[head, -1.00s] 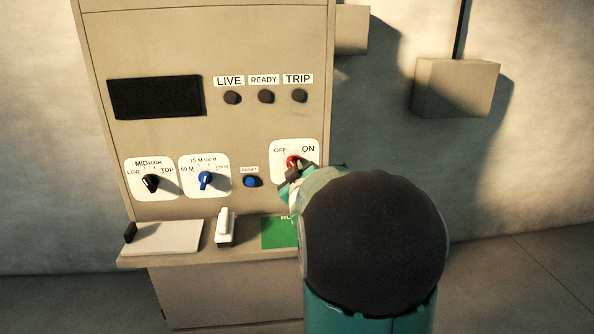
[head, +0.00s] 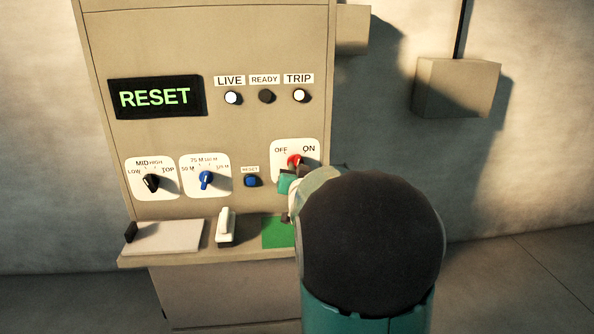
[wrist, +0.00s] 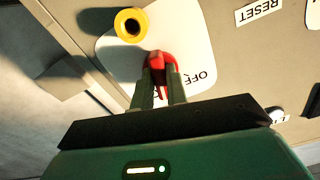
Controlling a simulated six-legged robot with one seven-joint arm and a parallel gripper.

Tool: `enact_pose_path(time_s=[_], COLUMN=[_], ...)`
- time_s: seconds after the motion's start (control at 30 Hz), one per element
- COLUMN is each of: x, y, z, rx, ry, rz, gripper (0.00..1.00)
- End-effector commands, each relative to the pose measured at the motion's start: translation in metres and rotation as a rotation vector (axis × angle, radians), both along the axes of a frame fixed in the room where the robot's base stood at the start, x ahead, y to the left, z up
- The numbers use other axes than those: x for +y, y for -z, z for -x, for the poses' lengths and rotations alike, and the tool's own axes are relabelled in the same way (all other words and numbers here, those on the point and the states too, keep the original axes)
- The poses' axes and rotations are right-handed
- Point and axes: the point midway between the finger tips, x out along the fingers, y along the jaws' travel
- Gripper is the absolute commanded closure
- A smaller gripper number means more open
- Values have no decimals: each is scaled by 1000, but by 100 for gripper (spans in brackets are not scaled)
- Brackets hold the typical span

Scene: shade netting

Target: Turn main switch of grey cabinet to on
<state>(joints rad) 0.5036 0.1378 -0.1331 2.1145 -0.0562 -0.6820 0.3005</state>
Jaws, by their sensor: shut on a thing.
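The cabinet (head: 225,45) looks beige-grey in this light and fills the middle of the head view. Its red main switch knob (head: 294,160) sits on a white plate marked OFF and ON at the lower right of the panel. In the wrist view, my gripper (wrist: 163,78) has its two fingers closed around the red knob (wrist: 158,60). In the head view, my gripper (head: 288,182) is at the knob from below. My fingers hide part of the knob and plate, so its exact pointing is hard to read.
The display (head: 155,97) reads RESET; the LIVE lamp (head: 233,98) and TRIP lamp (head: 300,96) glow, while the READY lamp (head: 266,97) is dark. A blue reset button (head: 251,181) is left of the switch. A yellow ring (wrist: 130,25) is close by the knob. A shelf (head: 190,256) juts out below.

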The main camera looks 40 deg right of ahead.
Motion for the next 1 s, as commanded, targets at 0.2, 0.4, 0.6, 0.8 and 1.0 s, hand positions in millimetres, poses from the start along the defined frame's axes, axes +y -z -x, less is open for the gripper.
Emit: enact_pose_path(time_s=[0.2,0.4,0.6,0.8,1.0], x=[1,1,1,1,1], y=[0,0,0,0,0], z=[0,0,0,0,0], rx=[-113,-205,-269,-305,-317], ry=[0,1,1,1,1], rz=[-167,-301,-396,-448,-466], gripper=[100,100,100,100,100])
